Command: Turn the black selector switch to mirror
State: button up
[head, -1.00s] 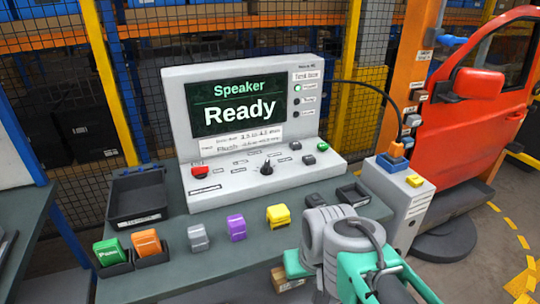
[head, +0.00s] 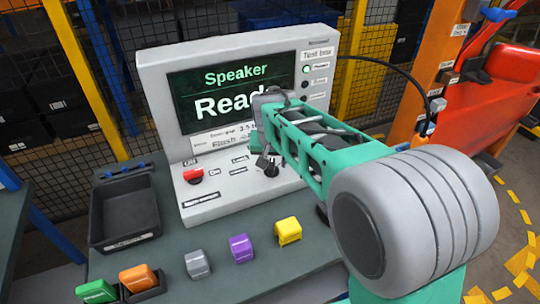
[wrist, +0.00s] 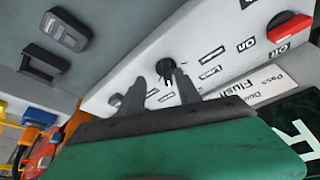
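The black selector switch (head: 271,168) sits on the sloped front panel of the grey test box (head: 205,205). In the head view my arm partly covers it. It also shows in the wrist view as a black knob (wrist: 167,68), just beyond my fingertips. My gripper (wrist: 160,82) is open, with a clear gap between its two fingers and nothing held. In the head view my gripper (head: 263,150) hangs over the panel close to the switch. Contact with the switch cannot be told. Labels surround the switch, too small or turned to read here, so its setting is unclear.
The screen (head: 215,90) reads "Speaker" and "Ready", partly covered by my arm. A black tray (head: 125,210) and coloured blocks, such as the purple block (head: 240,248) and yellow block (head: 288,230), stand on the bench.

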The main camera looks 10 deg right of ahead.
aim_at(271, 165)
jog(key=w+f, duration=0.1)
jog(key=f, duration=0.1)
jog(key=w+f+p, duration=0.1)
jog(key=w+f, duration=0.1)
jog(key=f, duration=0.1)
jog(key=w+f, duration=0.2)
jog(key=shift+w+d+f, duration=0.15)
jog(key=shift+w+d, duration=0.1)
jog(key=shift+d, duration=0.05)
jog(key=shift+c, duration=0.2)
grip_shut()
